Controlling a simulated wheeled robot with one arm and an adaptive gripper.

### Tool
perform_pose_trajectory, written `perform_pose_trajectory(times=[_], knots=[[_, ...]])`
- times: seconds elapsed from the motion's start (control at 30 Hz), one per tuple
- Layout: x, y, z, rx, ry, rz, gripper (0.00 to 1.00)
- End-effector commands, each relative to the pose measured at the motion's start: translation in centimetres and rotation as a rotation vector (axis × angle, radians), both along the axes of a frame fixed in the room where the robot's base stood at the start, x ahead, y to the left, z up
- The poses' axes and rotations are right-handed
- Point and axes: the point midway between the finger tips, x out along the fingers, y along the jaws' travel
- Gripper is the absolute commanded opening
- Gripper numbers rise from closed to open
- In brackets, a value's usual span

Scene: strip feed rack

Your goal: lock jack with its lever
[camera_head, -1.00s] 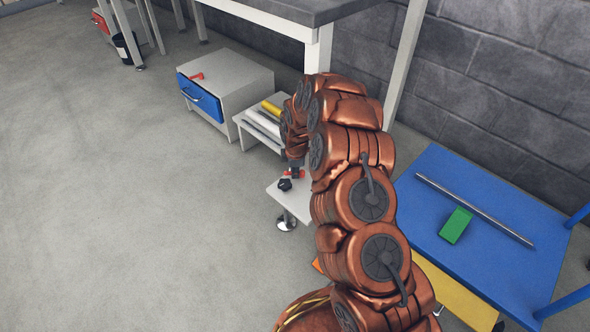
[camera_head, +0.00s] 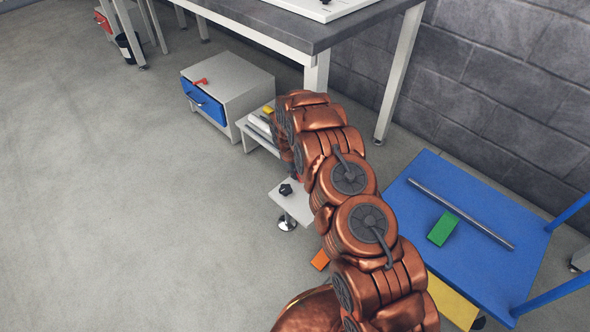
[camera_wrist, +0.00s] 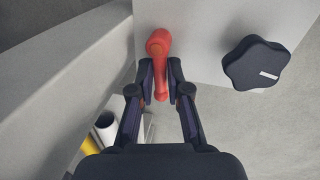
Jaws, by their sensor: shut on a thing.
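The jack's small pale top plate (camera_head: 298,211) stands on a round metal foot (camera_head: 287,224) in the head view. A black star knob (camera_head: 286,189) is on the plate and shows large in the wrist view (camera_wrist: 250,60). The red lever (camera_wrist: 158,42) is at the plate's edge in the wrist view, with its round end upper and its shaft running down between the fingers. My gripper (camera_wrist: 160,82) is shut on the lever's shaft. In the head view, my arm hides the gripper and the lever.
A low rack (camera_head: 252,137) with white and yellow rolls stands close behind the jack. A grey cabinet (camera_head: 236,92) with a blue drawer (camera_head: 204,103) and a red handle on top is beyond. A blue cart (camera_head: 481,251) stands right. An orange block (camera_head: 320,260) lies on the floor.

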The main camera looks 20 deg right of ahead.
Motion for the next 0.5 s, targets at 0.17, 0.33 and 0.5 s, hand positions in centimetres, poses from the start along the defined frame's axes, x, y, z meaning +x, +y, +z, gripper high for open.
perform_pose_trajectory(times=[0.17,0.33,0.5], knots=[[0.11,-0.16,0.10,0.000,0.002,-0.082,0.00],[0.21,-0.25,0.10,0.000,0.002,-0.128,0.00],[0.23,-0.29,0.05,0.000,0.002,-0.144,0.00]])
